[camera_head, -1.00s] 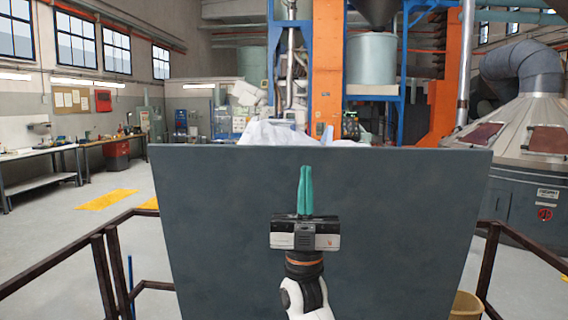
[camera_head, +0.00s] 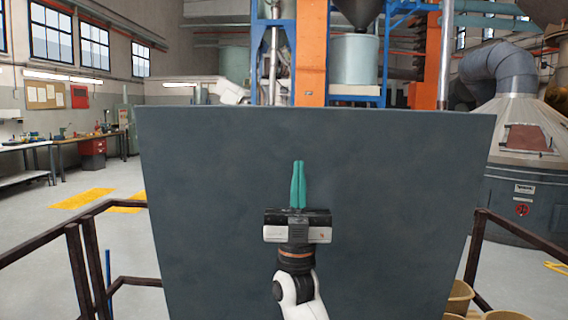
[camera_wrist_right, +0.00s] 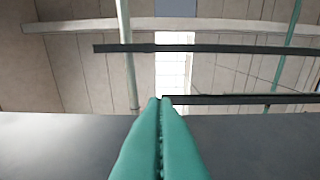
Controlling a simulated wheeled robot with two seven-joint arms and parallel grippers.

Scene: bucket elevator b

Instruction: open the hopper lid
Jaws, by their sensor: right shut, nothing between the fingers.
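The hopper lid (camera_head: 215,180) is a large dark grey panel that stands raised and fills the middle of the head view. Its dark surface also shows across the bottom of the right wrist view (camera_wrist_right: 60,150). My right gripper (camera_head: 298,163) has teal fingers closed together, pointing up in front of the panel, with nothing between them. The fingers also show in the right wrist view (camera_wrist_right: 158,100). I cannot tell whether the fingertips touch the panel. The panel hides what is behind it. My left gripper is not in view.
Brown metal railings stand on the left (camera_head: 75,255) and right (camera_head: 505,235) of the panel. Tan buckets (camera_head: 459,298) sit at the lower right. A workbench (camera_head: 60,145) stands far left, and a large grey machine (camera_head: 525,185) at the right.

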